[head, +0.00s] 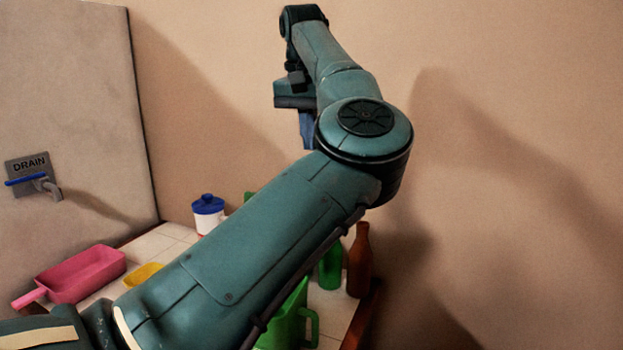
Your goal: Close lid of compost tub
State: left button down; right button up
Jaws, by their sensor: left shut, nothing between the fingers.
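My left arm crosses the middle of the head view and hides part of the tiled surface. My left gripper (307,136) is raised in front of the wall, its fingers pointing down, shut and empty. It is well above the objects on the surface and touches none of them. A small white tub with a blue lid (208,205) stands left of my arm, its lid on top. I cannot tell whether this is the compost tub; no other tub with a lid is clearly visible. My right gripper is not in view.
A pink scoop (85,273) and a yellow item (144,275) lie at the left. A green jug (290,325), a green bottle (330,268) and a brown bottle (360,262) stand right of my arm. A panel with a drain valve (40,184) is at left.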

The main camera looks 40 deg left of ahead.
pick_arm(q)
notch_tip(320, 180, down, 9)
jog(key=w, duration=0.1)
jog(key=s, duration=0.2)
jog(key=s+d+r, duration=0.1)
jog(key=shift+s+r, duration=0.1)
jog(key=shift+s, duration=0.15)
jog(key=shift+a, duration=0.1)
